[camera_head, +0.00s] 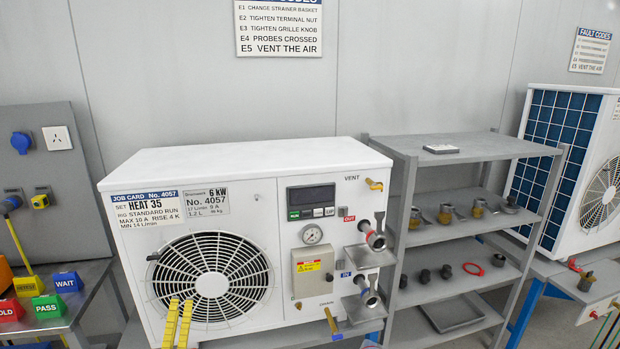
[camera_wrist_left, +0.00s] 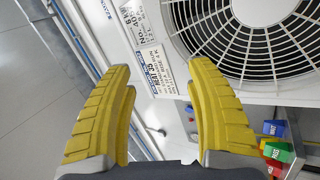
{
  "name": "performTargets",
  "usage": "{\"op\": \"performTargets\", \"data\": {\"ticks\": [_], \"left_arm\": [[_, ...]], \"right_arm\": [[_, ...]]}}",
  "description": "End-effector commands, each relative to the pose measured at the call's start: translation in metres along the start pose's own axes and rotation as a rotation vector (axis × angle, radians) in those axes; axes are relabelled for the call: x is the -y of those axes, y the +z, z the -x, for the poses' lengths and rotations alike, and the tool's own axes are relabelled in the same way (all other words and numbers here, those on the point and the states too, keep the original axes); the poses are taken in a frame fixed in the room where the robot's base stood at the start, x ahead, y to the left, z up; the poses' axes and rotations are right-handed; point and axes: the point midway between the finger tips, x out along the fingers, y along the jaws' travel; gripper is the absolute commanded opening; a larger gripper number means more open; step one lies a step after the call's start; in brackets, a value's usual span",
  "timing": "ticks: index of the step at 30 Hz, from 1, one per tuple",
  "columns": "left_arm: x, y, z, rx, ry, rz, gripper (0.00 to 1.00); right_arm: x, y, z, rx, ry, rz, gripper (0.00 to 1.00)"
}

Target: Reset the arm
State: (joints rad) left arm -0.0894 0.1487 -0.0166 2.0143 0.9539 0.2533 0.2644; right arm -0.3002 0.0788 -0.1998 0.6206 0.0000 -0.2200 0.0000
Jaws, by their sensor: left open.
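My left gripper (camera_head: 178,322) shows as two yellow fingers at the bottom of the head view, in front of the fan grille (camera_head: 212,280) of the white pump unit (camera_head: 260,158). In the left wrist view its fingers (camera_wrist_left: 160,105) are spread apart with nothing between them. The white unit's job card (camera_wrist_left: 150,70) and fan grille (camera_wrist_left: 270,40) lie beyond the fingertips. My right gripper is in neither view.
A grey shelf rack (camera_head: 470,147) with fittings and a red ring (camera_head: 473,269) stands right of the unit. A second unit (camera_head: 600,165) is at far right. At left are a socket panel (camera_head: 40,160) and coloured blocks, including green PASS (camera_head: 48,306) and blue WAIT (camera_head: 67,282).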

Motion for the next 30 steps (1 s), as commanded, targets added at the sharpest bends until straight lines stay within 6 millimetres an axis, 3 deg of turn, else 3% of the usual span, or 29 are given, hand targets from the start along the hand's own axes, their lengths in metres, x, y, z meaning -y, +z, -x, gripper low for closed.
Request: {"op": "performTargets", "data": {"ticks": [6, 9, 13, 17, 21, 24, 30], "left_arm": [[0.006, 0.075, 0.057, 0.350, -0.061, -0.417, 0.55], [0.018, 0.099, 0.090, 0.505, -0.097, -0.610, 0.55], [0.039, 0.115, 0.137, 0.701, -0.156, -0.863, 0.55], [0.061, 0.115, 0.186, 0.892, -0.228, -1.111, 0.55], [0.080, 0.095, 0.238, 1.089, -0.325, -1.365, 0.55], [0.088, 0.075, 0.267, 1.200, -0.391, -1.506, 0.55], [0.092, 0.041, 0.305, 1.348, -0.494, -1.685, 0.55]], "right_arm": [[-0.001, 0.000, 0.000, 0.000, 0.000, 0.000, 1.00], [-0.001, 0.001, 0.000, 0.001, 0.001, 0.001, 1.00], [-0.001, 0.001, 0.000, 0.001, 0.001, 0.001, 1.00], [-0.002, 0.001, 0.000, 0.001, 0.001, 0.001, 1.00], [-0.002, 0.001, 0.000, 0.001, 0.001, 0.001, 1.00], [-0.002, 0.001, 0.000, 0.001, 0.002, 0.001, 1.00], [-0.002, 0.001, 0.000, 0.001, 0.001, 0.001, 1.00]]}}
